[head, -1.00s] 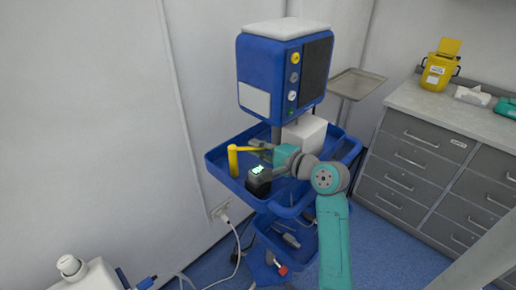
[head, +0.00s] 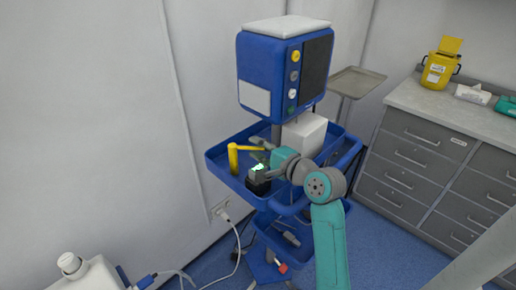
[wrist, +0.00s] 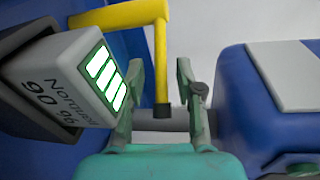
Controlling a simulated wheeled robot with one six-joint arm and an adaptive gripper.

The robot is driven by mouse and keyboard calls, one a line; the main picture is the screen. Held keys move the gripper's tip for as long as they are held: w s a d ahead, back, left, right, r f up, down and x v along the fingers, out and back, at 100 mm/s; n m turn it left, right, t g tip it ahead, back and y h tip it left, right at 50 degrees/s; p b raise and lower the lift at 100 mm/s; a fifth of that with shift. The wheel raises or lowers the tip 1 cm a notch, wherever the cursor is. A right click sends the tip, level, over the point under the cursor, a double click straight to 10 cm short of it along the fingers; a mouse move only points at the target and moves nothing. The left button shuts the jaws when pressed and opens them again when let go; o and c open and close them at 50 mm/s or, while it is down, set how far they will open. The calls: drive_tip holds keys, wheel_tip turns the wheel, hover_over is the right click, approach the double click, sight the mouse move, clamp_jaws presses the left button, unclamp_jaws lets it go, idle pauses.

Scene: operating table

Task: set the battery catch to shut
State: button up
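A yellow L-shaped lever (head: 233,160), which looks like the catch, stands over the blue tray. In the wrist view its yellow bar (wrist: 118,16) runs across the top and a thinner part hangs down between my fingers. The battery block (wrist: 70,75), grey and black with green bars lit, is left of my fingers. In the head view the battery (head: 258,186) is dark and partly hidden by my gripper. My gripper (wrist: 158,75) is open, its fingers either side of the thin yellow part. I cannot tell whether they touch it.
The blue tray (head: 222,183) has raised rims. A blue monitor unit (head: 258,75) and a white box (head: 305,134) stand close above and behind. A wall lies to the left. Grey drawers (head: 410,165) stand to the right. Clear floor lies at lower right.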

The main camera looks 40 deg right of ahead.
drive_tip(key=s+r, duration=0.1)
drive_tip(key=s, duration=1.1)
drive_tip(key=shift+a+r, duration=0.15)
drive_tip(key=shift+r, duration=0.2)
drive_tip(key=shift+w, duration=0.1)
